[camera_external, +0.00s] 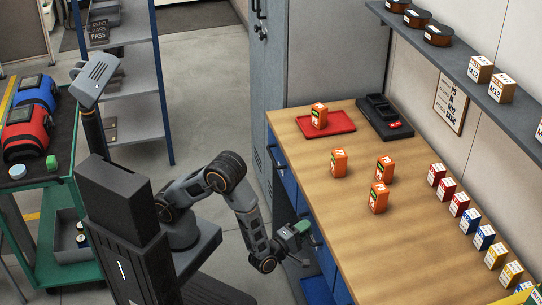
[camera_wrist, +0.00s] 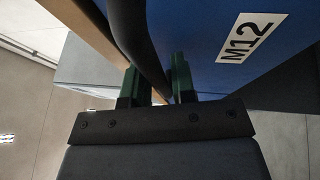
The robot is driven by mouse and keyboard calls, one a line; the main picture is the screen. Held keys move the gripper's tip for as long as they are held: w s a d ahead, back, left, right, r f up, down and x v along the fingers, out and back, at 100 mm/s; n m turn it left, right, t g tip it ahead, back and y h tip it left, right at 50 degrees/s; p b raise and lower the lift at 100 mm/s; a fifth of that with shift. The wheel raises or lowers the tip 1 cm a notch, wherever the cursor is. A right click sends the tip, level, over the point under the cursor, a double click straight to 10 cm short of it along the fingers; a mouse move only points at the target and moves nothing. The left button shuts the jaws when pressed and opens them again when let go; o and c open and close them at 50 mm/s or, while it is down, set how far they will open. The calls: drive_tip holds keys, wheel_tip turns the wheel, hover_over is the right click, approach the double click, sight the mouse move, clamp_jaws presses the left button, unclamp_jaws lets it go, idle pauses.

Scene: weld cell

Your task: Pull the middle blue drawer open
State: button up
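The workbench's blue drawer fronts (camera_external: 289,181) lie below the wooden top, on its left side. In the wrist view, a blue drawer front (camera_wrist: 200,30) carries a white M12 label (camera_wrist: 250,37) and a dark bar handle (camera_wrist: 141,35). My gripper (camera_wrist: 155,82) has its green fingers on either side of this handle. Gaps show between fingers and handle, so it looks open. In the external view, my gripper (camera_external: 303,230) is at the bench front near a dark handle, partly hiding the drawer. Whether this drawer is the middle one is unclear.
The wooden benchtop (camera_external: 345,230) holds several orange boxes, a red tray (camera_external: 338,126) and a black organizer (camera_external: 384,117). A grey cabinet (camera_external: 310,60) stands behind. A green cart (camera_external: 60,185) is at left. Bare floor (camera_external: 215,110) lies between.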

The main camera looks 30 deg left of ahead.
clamp_jaws()
drive_tip(key=s+a+p, duration=0.4)
drive_tip(key=s+a, duration=1)
drive_tip(key=shift+p, duration=0.4)
unclamp_jaws()
